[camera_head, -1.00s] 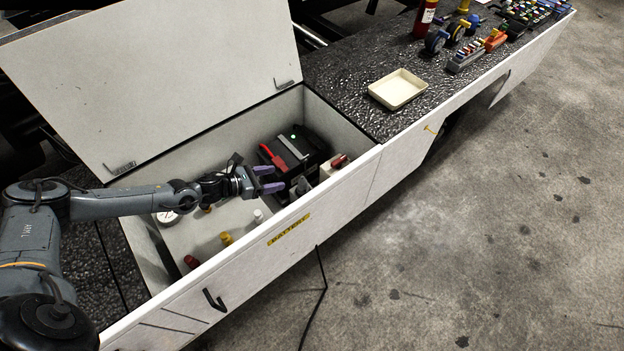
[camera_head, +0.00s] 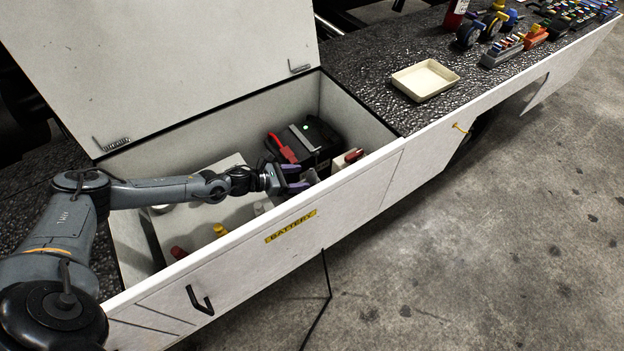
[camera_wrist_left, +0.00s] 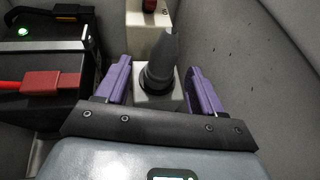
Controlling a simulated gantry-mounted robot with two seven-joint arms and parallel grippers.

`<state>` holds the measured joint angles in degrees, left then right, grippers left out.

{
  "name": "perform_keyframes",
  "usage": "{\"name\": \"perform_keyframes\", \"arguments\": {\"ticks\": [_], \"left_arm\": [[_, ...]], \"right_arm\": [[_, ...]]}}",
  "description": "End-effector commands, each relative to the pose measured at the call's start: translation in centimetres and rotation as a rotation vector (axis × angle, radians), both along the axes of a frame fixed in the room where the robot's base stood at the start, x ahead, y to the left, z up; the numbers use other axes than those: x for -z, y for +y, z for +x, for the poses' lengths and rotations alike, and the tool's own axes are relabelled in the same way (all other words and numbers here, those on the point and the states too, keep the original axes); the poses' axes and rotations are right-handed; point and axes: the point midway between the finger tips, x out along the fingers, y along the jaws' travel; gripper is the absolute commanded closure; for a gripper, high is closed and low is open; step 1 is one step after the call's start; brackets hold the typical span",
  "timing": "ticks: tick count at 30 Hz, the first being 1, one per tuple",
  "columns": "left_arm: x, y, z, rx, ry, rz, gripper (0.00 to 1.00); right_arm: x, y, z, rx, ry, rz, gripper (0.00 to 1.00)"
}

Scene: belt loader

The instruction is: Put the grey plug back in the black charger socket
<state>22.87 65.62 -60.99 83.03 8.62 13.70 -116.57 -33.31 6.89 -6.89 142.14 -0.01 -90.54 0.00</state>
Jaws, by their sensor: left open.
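My left gripper (camera_head: 304,177) is inside the open battery box, with its purple fingers pointing at the far right end. In the left wrist view the gripper (camera_wrist_left: 159,72) is open, one finger on each side of a dark grey tapered plug (camera_wrist_left: 161,60). Gaps show between the plug and both fingers. The plug stands upright with its round collar at a pale block (camera_wrist_left: 143,99); how it sits there cannot be told. The black charger (camera_head: 318,137) with a green light stands behind it; it also shows in the left wrist view (camera_wrist_left: 40,50). No empty socket is clearly visible.
A pale block with a red top (camera_head: 352,156) stands nearby. The box's front wall (camera_head: 290,245) runs close beside my gripper. Red and yellow caps (camera_head: 220,229) are near the front left. The lid (camera_head: 160,60) stands open.

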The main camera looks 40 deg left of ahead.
Motion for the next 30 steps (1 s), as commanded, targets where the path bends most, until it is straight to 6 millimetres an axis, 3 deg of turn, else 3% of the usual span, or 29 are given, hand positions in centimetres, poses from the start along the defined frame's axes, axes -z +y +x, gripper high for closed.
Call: {"name": "perform_keyframes", "arguments": {"ticks": [16, 26, 30], "left_arm": [[1.6, -2.7, 4.1, 0.000, -0.001, 0.000, 0.33], [1.7, -2.8, 4.4, 0.000, 0.002, 0.001, 0.33], [1.7, -2.8, 4.4, 0.000, 0.001, 0.000, 0.54]], "right_arm": [[1.9, -0.1, 0.1, -0.002, -0.002, -0.004, 1.00], [1.9, 0.0, 0.1, 0.002, -0.002, 0.002, 1.00], [1.9, 0.1, 0.1, 0.004, -0.001, 0.005, 1.00]]}}
